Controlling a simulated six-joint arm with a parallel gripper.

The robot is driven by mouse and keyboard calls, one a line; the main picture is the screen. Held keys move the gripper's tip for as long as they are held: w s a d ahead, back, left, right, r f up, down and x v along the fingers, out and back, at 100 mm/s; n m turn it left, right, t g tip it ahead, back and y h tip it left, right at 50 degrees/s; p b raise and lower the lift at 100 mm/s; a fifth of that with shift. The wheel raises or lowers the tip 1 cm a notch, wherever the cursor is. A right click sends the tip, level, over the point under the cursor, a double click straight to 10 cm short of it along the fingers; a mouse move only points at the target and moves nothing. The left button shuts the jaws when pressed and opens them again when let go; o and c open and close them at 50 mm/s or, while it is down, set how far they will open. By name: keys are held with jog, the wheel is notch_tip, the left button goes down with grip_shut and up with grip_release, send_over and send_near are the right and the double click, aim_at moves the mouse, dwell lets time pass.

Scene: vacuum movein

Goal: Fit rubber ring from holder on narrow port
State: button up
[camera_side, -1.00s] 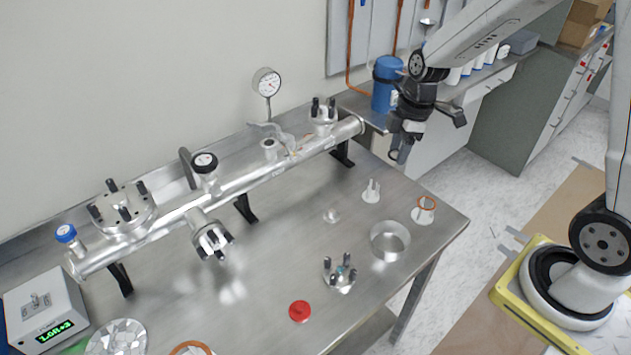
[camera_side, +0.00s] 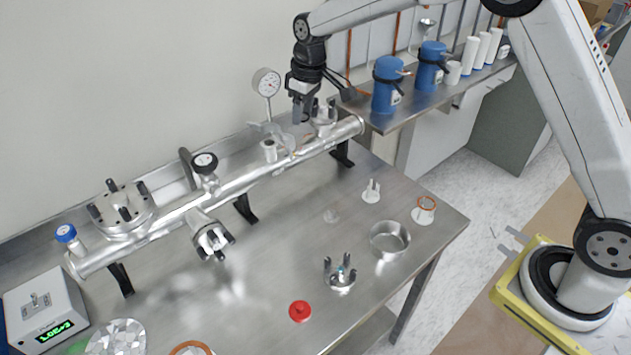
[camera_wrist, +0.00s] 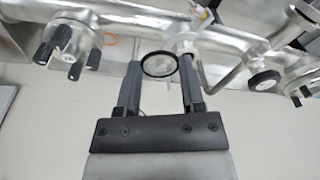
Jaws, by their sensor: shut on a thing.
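My gripper (camera_side: 303,115) is shut on a black rubber ring with a pale centre, seen between the fingers in the wrist view (camera_wrist: 159,64). It holds the ring in the air, above and a little to the right of the narrow port. The narrow port (camera_side: 269,151) is a short, pale upright stub on the silver tube. In the wrist view, the narrow port (camera_wrist: 185,46) lies beyond the fingers, close to the right finger, and the ring appears apart from it. A small pale holder (camera_side: 331,215) stands on the table; I cannot tell if it held this ring.
The silver tube (camera_side: 245,180) runs across the table. A holder with a copper ring (camera_side: 425,210) is at the right.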

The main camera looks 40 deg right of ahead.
aim_at(270, 144)
jog(key=w+a+r+m, duration=0.1)
jog(key=w+a+m, duration=0.2)
jog(key=a, duration=0.3)
jog(key=shift+w, duration=0.75)
jog(key=shift+f, duration=3)
jog(key=shift+f, duration=0.55)
jog(key=o, duration=1.1)
jog(key=shift+o, duration=0.2)
jog(key=shift+d, duration=0.1)
